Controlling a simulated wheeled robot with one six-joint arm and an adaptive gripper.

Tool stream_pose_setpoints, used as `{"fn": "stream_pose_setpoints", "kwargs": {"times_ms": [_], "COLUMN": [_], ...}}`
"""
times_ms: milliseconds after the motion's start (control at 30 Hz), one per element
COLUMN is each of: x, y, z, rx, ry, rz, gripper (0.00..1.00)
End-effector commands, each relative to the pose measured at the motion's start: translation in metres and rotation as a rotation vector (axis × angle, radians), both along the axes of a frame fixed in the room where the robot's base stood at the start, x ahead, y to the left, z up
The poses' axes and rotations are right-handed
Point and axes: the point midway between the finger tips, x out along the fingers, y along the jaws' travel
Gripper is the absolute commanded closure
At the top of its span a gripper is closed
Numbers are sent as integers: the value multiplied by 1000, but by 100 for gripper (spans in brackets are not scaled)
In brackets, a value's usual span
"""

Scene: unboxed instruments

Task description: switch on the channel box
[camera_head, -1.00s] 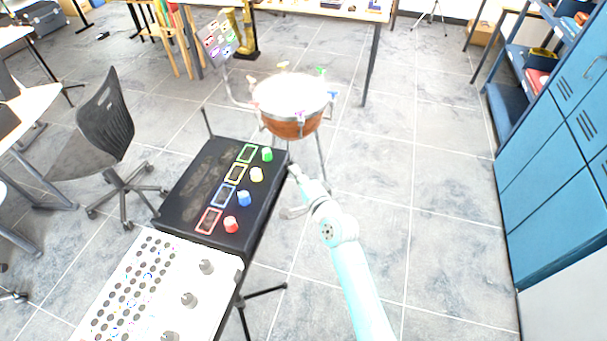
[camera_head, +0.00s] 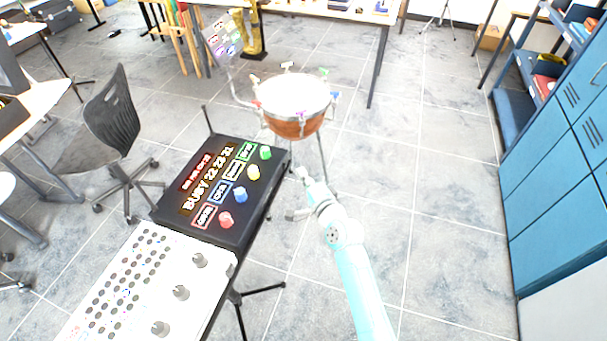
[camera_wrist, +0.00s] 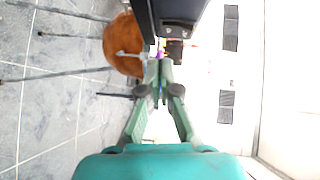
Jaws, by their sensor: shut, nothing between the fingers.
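The channel box (camera_head: 177,224) is a black box on a stand at the centre left in the head view. Its display (camera_head: 205,180) is lit with red and yellow text. Lit coloured frames with text lie beside red (camera_head: 225,220), blue (camera_head: 240,195), yellow (camera_head: 253,173) and green (camera_head: 265,153) knobs. My gripper (camera_head: 302,173) is shut and empty, just right of the box's far right corner and apart from it. In the wrist view the shut fingertips (camera_wrist: 159,66) point at a dark box side (camera_wrist: 182,28), probably the channel box; any contact is unclear.
A white perforated panel with grey knobs (camera_head: 130,285) adjoins the box's near side. A copper kettledrum (camera_head: 295,125) stands behind my gripper. A black chair (camera_head: 110,120) is at the left, blue cabinets (camera_head: 555,190) at the right. The floor between the drum and cabinets is clear.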

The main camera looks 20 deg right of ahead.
Motion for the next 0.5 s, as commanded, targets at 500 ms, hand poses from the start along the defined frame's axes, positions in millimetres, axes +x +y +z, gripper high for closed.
{"fn": "stream_pose_setpoints", "kwargs": {"times_ms": [500], "x": [-54], "y": [-9], "z": [-7], "rx": [2], "ry": [1], "rz": [0], "gripper": [100]}}
